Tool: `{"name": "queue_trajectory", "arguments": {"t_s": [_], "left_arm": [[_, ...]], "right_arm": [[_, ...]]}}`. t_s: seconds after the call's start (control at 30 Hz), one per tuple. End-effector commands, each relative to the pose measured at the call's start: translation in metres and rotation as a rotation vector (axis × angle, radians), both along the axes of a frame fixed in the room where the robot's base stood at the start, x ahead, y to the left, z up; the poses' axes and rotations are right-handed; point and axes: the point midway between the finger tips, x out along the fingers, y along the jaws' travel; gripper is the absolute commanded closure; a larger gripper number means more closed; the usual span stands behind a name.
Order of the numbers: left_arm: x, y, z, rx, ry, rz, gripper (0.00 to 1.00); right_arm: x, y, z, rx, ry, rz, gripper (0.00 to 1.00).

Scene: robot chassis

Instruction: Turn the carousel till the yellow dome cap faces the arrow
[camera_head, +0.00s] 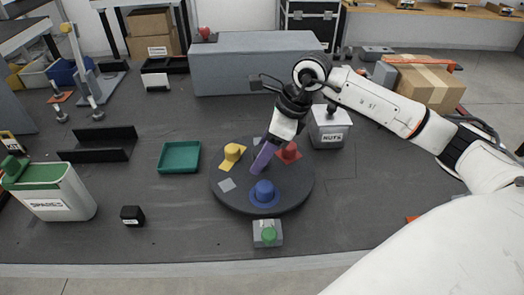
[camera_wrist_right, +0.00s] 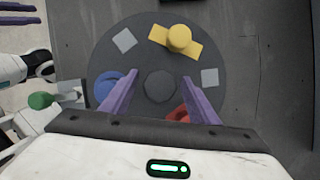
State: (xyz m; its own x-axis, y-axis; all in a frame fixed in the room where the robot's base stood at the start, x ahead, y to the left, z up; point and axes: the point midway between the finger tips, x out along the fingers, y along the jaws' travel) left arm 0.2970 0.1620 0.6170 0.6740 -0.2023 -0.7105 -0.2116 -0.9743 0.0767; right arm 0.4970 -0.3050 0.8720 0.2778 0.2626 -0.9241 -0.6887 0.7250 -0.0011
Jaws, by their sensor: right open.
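The carousel (camera_head: 240,200) is a dark round disc on the floor mat. It bears a yellow dome cap (camera_head: 233,152) at the back left, a blue one (camera_head: 264,192) at the front and a red one (camera_head: 290,152) at the back right. My right gripper (camera_head: 262,160) is over the disc with purple fingers apart. In the right wrist view its fingers (camera_wrist_right: 158,92) flank the central hub (camera_wrist_right: 160,86), with the yellow cap (camera_wrist_right: 179,38) beyond. A grey block with a green dome (camera_head: 268,234) stands in front; I cannot make out an arrow. Purple bars (camera_wrist_right: 18,15), apparently my left gripper, show at the wrist view's edge.
A green tray (camera_head: 179,157) lies left of the carousel, near a small black box (camera_head: 132,216) and the SPACERS bin (camera_head: 62,200). The NUTS container (camera_head: 329,128) stands close behind right. A long grey block (camera_head: 255,65) lies at the back. Mat between tray and carousel is clear.

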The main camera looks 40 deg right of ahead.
Motion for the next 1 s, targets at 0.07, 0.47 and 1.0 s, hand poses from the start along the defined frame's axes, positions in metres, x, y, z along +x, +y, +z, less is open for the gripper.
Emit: {"name": "queue_trajectory", "arguments": {"t_s": [0.07,0.47,1.0], "left_arm": [[0.0000,0.0000,0.0000,0.000,0.000,0.000,0.69],[0.0013,0.0005,0.0003,0.001,-0.003,0.000,0.69],[0.0037,0.0012,-0.0013,0.002,-0.007,0.001,0.69]], "right_arm": [[0.0005,0.0007,-0.0016,0.001,-0.001,0.000,0.45],[0.0004,0.0008,-0.0013,0.001,0.000,0.000,0.79],[0.0058,-0.0055,-0.0011,0.002,0.001,0.029,1.00]]}}
